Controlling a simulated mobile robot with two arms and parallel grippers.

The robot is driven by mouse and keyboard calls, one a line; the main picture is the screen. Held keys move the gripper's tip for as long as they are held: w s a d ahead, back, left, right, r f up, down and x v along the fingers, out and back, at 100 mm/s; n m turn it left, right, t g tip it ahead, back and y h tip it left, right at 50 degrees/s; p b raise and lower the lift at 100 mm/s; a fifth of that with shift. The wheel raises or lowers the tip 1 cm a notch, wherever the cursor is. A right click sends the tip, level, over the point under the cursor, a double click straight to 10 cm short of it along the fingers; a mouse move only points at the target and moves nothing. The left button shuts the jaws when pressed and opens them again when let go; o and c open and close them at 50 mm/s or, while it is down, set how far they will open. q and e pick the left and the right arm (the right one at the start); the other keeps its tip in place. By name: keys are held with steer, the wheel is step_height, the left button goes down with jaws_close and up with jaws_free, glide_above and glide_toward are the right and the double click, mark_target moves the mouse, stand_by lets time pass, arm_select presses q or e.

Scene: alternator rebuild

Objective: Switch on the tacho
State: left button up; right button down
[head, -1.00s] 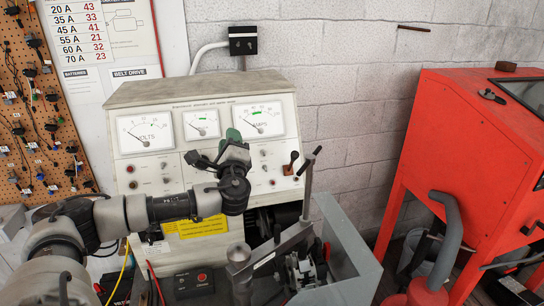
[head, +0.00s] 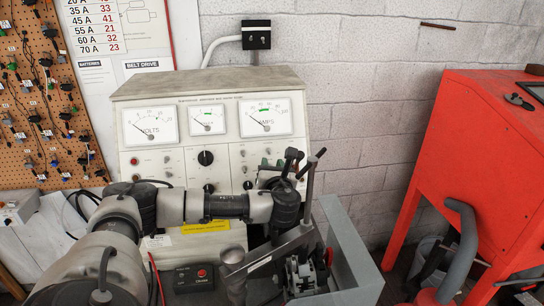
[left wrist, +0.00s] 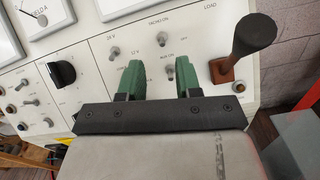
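The grey test bench panel (head: 225,165) stands against the wall. In the left wrist view a small metal toggle switch (left wrist: 162,38) sits under a label that seems to read TACHO ON. Another toggle (left wrist: 168,70), under the label AUX ON, shows between my finger pads. My left gripper (left wrist: 160,80) has its two green fingers apart, with nothing held, just in front of the panel below the tacho toggle. In the head view my left gripper (head: 272,166) is at the panel's right part, partly hidden by its own wrist. My right gripper is not in view.
A black-knobbed load lever (left wrist: 248,40) stands close to the right of my left fingers. A black rotary knob (left wrist: 62,73) is at left. Bench levers and a grey guard (head: 350,250) stand below right. A red cabinet (head: 470,150) is farther right.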

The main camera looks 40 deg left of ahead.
mark_target(270, 154)
arm_select(q)
steer(key=x, duration=0.5)
steer(key=shift+w+a, duration=0.1)
steer(key=shift+w, duration=0.15)
jaws_close()
